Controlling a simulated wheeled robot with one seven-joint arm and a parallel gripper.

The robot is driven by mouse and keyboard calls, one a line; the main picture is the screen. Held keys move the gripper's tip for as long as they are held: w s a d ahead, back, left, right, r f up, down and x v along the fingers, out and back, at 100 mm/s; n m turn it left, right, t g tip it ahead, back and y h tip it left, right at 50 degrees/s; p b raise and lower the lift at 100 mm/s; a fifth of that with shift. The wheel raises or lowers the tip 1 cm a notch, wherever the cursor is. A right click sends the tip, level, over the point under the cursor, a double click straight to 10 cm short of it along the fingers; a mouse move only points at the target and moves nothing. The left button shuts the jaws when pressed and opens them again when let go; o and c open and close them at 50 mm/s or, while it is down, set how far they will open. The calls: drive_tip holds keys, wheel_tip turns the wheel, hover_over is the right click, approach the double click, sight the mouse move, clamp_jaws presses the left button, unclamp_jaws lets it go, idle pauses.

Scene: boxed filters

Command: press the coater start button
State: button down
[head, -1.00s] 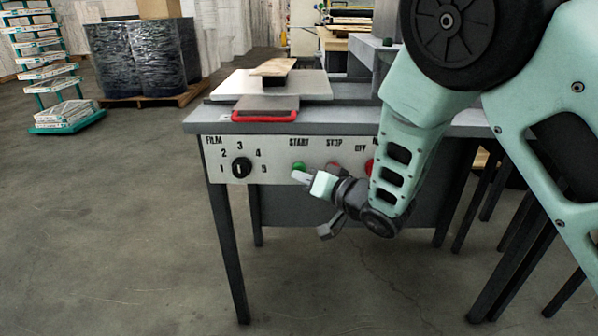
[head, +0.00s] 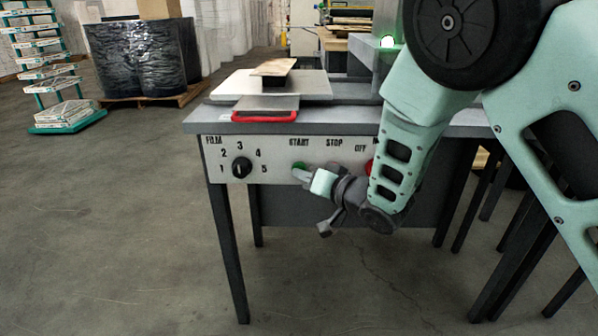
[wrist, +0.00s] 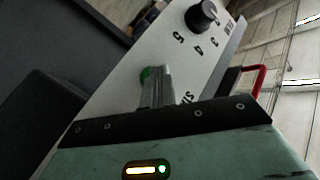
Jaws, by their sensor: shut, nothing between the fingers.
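The green start button (head: 299,166) sits under the word START on the white front panel (head: 270,170) of the coater. My gripper (head: 303,175) is shut and empty, with its fingertips at the button. In the wrist view the shut fingers (wrist: 157,88) reach to the green button (wrist: 146,74) and partly cover it; they appear to touch it.
The black film dial (head: 241,167) is left of the start button. The floor in front is clear.

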drive_tip(key=shift+s, duration=0.95)
drive_tip(key=shift+s+a+b, duration=0.1)
drive_tip(key=shift+s+b, duration=0.3)
drive_tip(key=shift+s, duration=2.1)
drive_tip(key=s+d+r+n+g+h, duration=0.1)
drive_tip(key=s+d+n+g+h, duration=0.35)
drive_tip(key=s, duration=0.95)
drive_tip(key=s+d+r+n+g+h, duration=0.15)
drive_tip(key=s+d+g+h, duration=0.55)
drive_tip(key=s, duration=0.8)
wheel_tip(320, 180, up, 25)
drive_tip(key=d+p, duration=0.1)
drive_tip(key=p, duration=2.4)
drive_tip(key=shift+w+f+y, duration=0.2)
drive_tip(key=shift+w+y, duration=0.05)
drive_tip(key=shift+y, duration=0.2)
